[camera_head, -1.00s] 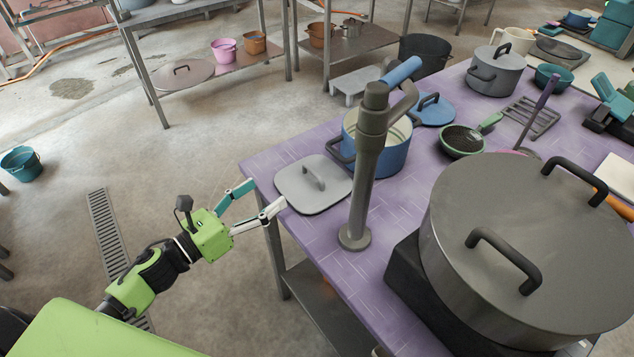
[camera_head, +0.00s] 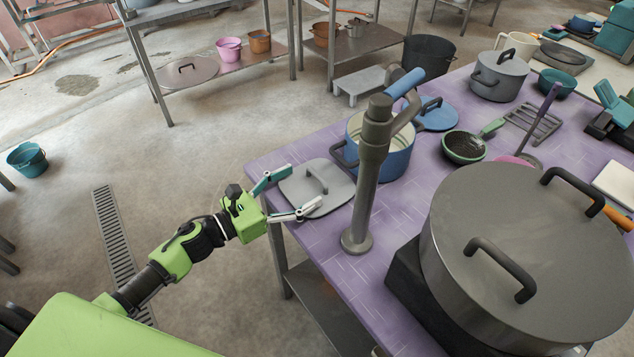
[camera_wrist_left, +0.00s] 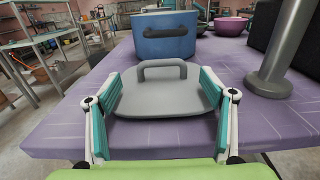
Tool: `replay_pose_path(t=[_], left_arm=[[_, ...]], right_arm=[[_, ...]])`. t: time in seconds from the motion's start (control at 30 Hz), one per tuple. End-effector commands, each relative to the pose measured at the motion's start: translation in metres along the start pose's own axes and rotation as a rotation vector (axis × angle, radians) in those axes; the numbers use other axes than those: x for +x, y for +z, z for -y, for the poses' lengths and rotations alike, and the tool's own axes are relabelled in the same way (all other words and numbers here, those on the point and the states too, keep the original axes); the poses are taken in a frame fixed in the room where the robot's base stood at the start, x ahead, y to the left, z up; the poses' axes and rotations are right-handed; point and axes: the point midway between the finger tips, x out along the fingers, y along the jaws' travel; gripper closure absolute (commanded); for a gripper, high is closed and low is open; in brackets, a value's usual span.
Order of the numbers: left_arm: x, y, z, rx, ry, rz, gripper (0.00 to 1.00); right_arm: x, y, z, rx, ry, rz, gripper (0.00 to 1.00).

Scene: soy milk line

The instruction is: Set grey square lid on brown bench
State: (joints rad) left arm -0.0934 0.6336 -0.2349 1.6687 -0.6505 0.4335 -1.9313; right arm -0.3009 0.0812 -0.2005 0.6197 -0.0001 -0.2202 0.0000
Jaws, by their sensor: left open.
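The grey square lid (camera_head: 325,192) lies flat on the near left corner of the purple tabletop, its loop handle on top. In the left wrist view the lid (camera_wrist_left: 165,97) sits in the middle, handle upright. My left gripper (camera_head: 302,188) is open at the lid's left side, low over the table. Its two fingers stand on either side of the lid's near part; I cannot tell whether they touch it. The lid's handle is between and beyond the fingertips. No surface that is clearly a brown bench shows. My right gripper is in neither view.
A grey column (camera_head: 368,175) stands right of the lid, and a blue pot (camera_head: 397,160) stands behind it. A large grey lidded pot (camera_head: 525,265) fills the right. A low grey stool (camera_head: 363,85) stands on the floor behind the purple table (camera_head: 415,235).

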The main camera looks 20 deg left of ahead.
Motion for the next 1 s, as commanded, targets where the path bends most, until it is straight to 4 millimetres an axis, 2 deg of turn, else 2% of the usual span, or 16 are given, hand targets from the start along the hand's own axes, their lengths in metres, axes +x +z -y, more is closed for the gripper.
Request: replay_pose_path(t=[0.13, 0.23, 0.4, 0.7, 0.73, 0.8, 0.9, 0.97, 1.0], left_arm=[[0.011, 0.006, 0.001, -0.001, 0.000, 0.003, 0.25], [0.026, 0.012, 0.002, -0.001, 0.000, 0.004, 0.25], [0.048, 0.010, 0.002, -0.001, 0.001, 0.002, 0.25], [0.054, 0.007, 0.003, -0.001, 0.000, 0.000, 0.25], [0.054, 0.007, 0.003, -0.001, 0.000, 0.000, 0.27], [0.053, 0.007, 0.003, -0.001, 0.000, 0.000, 0.46], [0.053, 0.007, 0.003, -0.001, 0.000, 0.000, 0.67], [0.053, 0.007, 0.003, -0.001, 0.000, 0.000, 0.67], [0.053, 0.008, 0.003, -0.001, 0.000, 0.001, 0.71]], right_arm=[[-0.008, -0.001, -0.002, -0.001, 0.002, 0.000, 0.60], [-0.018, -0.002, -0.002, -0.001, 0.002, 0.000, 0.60], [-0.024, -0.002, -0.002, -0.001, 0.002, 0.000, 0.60], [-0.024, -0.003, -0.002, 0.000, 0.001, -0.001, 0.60], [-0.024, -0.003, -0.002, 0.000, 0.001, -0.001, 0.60], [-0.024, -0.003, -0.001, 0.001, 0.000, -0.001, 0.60], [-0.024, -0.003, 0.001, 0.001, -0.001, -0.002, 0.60], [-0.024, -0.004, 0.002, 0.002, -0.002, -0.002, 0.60], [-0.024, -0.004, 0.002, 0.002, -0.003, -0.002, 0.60]])
